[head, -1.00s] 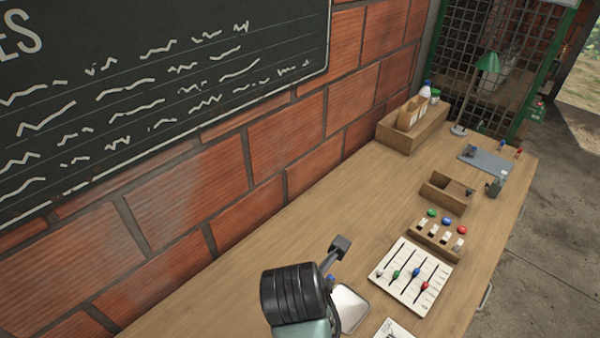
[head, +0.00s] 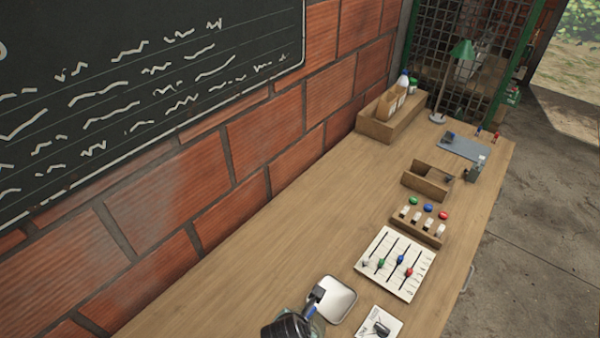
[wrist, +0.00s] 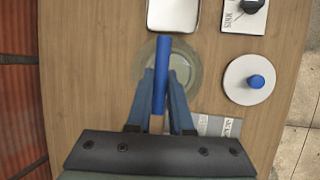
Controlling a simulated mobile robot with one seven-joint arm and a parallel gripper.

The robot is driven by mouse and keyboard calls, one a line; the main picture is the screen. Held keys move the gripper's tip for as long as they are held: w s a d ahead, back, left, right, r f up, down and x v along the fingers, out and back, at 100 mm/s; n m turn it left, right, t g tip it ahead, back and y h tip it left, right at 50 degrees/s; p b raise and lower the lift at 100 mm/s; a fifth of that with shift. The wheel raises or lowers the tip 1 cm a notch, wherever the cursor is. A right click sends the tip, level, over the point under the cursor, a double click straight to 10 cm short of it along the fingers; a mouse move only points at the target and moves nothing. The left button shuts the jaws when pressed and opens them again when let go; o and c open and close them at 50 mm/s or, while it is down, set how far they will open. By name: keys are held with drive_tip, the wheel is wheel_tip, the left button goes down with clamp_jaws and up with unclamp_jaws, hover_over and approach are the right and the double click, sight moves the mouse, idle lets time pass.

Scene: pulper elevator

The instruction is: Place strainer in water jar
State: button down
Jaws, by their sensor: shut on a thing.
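In the wrist view my gripper (wrist: 161,78) is shut on a blue rod-like handle (wrist: 162,60), apparently the strainer's. The strainer's working end cannot be made out. A round, see-through vessel (wrist: 195,68), apparently the water jar, lies behind the fingers and handle in that view. How high the handle is above it, and whether they touch, I cannot tell. In the head view my gripper (head: 316,294) is low in the picture, beside the white tray, and my arm hides much of what is below it.
A white tray (head: 341,305) lies just beyond the jar. A white disc with a blue knob (wrist: 240,92) is to its right in the wrist view. A slider board (head: 385,278) and a card (head: 366,328) are at the right. A brick wall (head: 230,180) bounds the left.

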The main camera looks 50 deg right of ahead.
drive_tip(key=shift+f, duration=0.35)
drive_tip(key=c, duration=0.8)
unclamp_jaws()
drive_tip(key=v, duration=1.2)
drive_tip(key=shift+r, duration=0.25)
drive_tip(key=shift+w, duration=0.1)
